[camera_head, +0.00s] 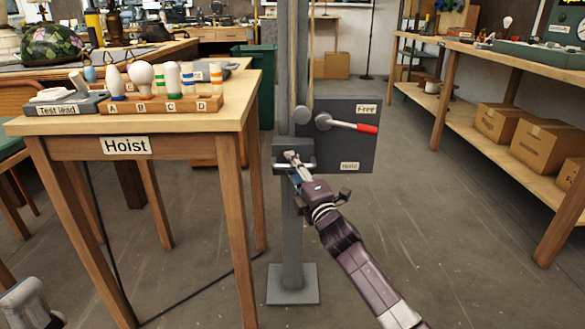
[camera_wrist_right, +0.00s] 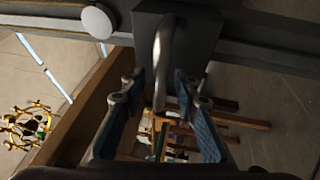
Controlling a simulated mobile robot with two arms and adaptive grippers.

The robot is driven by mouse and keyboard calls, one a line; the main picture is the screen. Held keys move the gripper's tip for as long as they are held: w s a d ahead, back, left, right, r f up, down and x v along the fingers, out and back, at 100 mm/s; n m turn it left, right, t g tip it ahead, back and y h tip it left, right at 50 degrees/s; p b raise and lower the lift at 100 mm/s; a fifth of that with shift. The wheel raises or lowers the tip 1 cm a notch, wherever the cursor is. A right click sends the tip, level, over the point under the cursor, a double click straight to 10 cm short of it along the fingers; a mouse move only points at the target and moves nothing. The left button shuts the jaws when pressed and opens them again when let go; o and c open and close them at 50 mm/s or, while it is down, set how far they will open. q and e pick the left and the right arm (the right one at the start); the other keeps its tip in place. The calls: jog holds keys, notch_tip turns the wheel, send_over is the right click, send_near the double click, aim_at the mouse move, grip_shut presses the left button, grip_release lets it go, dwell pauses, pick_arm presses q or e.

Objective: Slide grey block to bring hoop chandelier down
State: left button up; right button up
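The grey block (camera_head: 281,150) sits on the grey upright post (camera_head: 292,235), low on the hoist. A bar handle stands out from its front. My right gripper (camera_head: 297,172) is at the front of the block and hides part of it. In the right wrist view, my right gripper (camera_wrist_right: 160,92) is open, with its blue-padded fingers on either side of the metal handle (camera_wrist_right: 161,55) of the grey block (camera_wrist_right: 195,35) and gaps showing. A gold hoop chandelier (camera_wrist_right: 27,126) shows at the left there.
A grey panel (camera_head: 352,145) marked Free and Hold carries a red-tipped lever (camera_head: 350,126), close to the block. The Hoist table (camera_head: 180,122) stands left of the post with a bulb rack (camera_head: 165,107). Shelving with boxes (camera_head: 497,122) is at right.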

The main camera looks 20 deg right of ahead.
jog(key=shift+c, duration=0.6)
grip_shut()
